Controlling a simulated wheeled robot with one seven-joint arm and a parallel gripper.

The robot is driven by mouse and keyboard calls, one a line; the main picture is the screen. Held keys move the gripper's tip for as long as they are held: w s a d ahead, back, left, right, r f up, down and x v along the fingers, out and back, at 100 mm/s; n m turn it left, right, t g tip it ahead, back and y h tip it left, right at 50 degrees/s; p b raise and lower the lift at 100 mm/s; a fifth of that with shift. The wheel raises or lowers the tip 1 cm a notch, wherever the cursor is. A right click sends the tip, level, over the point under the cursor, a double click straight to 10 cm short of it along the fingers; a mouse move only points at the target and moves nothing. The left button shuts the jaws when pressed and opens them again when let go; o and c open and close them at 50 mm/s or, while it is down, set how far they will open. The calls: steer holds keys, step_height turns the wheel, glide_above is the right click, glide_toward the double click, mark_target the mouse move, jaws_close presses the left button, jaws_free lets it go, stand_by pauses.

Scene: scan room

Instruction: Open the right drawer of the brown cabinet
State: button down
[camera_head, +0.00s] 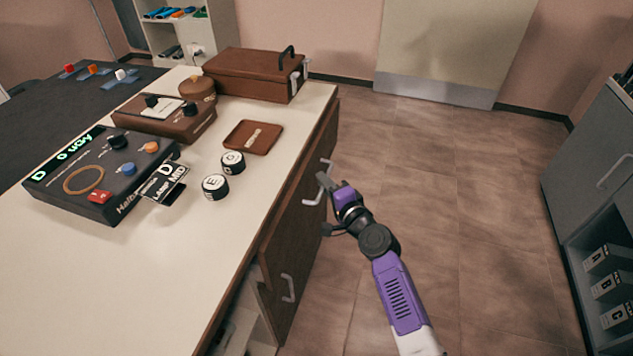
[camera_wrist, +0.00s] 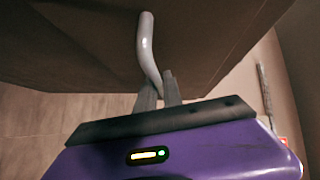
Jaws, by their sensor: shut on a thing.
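The brown cabinet (camera_head: 318,135) stands at the middle left under a pale worktop. A pale metal handle (camera_head: 314,198) stands out from its brown front panel (camera_head: 290,235). My gripper (camera_head: 331,187) is at this handle and shut on it. In the wrist view, the fingertips (camera_wrist: 158,88) close around the lower end of the bent handle (camera_wrist: 146,42), below a brown panel (camera_wrist: 75,40). The exact finger contact is small and partly hidden. I cannot tell how far, if at all, the drawer is pulled out.
A second handle (camera_head: 288,288) is lower on the brown front, beside an opening with pale contents. The worktop (camera_head: 210,255) holds a brown box (camera_head: 250,75), a small tray (camera_head: 253,138) and control devices. A grey cabinet (camera_head: 595,165) stands right. Open floor (camera_head: 440,190) lies between.

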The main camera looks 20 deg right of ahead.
steer(key=s+d+b, duration=0.2)
steer(key=s+d, duration=0.6)
steer(key=d, duration=0.3)
steer(key=s+d+b, duration=0.3)
steer(key=s+d, duration=0.6)
steer(key=d, duration=0.3)
steer(key=shift+d, duration=0.2)
steer(key=c, duration=1.8)
jaws_free()
steer(key=shift+o, duration=0.2)
steer(key=shift+s, duration=0.1)
steer(key=s+d+r, duration=0.1)
steer(key=s, duration=0.6)
steer(key=shift+s+p, duration=0.25)
steer(key=shift+p, duration=0.05)
steer(key=shift+d, duration=0.1)
